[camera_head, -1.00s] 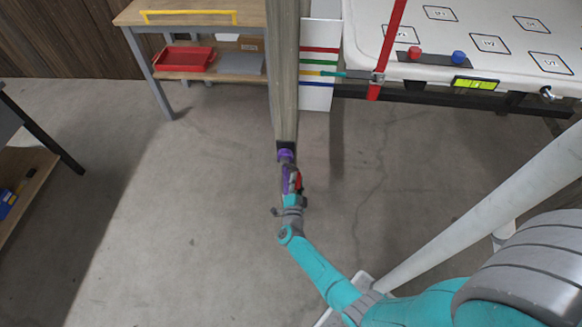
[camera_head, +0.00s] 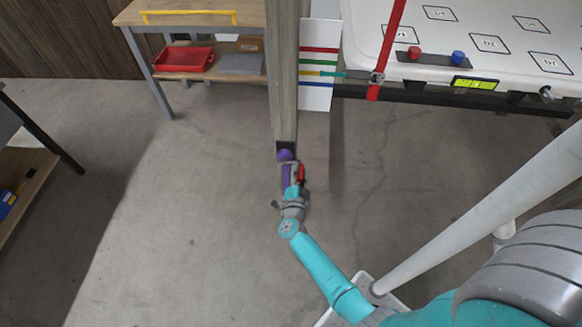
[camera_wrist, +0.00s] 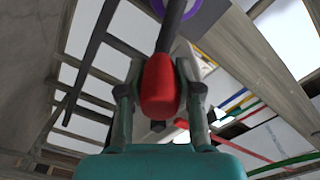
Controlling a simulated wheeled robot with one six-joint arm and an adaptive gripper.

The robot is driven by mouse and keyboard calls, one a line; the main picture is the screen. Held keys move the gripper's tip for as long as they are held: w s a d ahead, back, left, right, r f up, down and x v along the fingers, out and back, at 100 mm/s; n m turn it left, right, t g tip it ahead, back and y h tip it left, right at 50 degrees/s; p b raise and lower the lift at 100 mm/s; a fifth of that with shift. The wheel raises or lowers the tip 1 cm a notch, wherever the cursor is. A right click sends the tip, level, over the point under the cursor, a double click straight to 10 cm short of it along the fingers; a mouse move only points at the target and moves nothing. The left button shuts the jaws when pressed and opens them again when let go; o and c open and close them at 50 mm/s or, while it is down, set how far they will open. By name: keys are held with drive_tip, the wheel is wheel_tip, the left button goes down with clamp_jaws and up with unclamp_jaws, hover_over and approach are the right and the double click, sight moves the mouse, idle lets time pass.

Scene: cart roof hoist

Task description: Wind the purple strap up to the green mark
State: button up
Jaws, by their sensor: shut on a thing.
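My gripper (camera_head: 297,174) is shut on a red crank grip (camera_wrist: 159,86), which sits between both fingers in the wrist view. Purple winch parts (camera_head: 285,155) show at the foot of a wooden post (camera_head: 285,70); a purple curve (camera_wrist: 191,9) shows at the top of the wrist view. I cannot tell strap from drum there. A white board (camera_head: 317,97) beside the post bears red, green (camera_head: 318,62), yellow and blue marks. A teal pointer (camera_head: 333,74) from the roof's side lies at about the yellow mark, below the green one.
A white roof panel (camera_head: 440,30) with a red strap (camera_head: 390,40) and a yellow-green level (camera_head: 475,83) is at upper right. A wooden bench (camera_head: 190,18) with a red tray (camera_head: 183,58) stands at upper left. Floor around the post's foot is clear.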

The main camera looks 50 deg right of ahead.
drive_tip(key=shift+w+a+r, duration=0.2)
drive_tip(key=shift+r, duration=0.2)
drive_tip(key=shift+w+a+r, duration=0.2)
drive_tip(key=shift+r, duration=0.2)
drive_tip(key=shift+a, duration=0.1)
drive_tip(key=shift+w+a+r, duration=0.8)
drive_tip(key=shift+w+a, duration=0.15)
drive_tip(key=shift+w, duration=0.1)
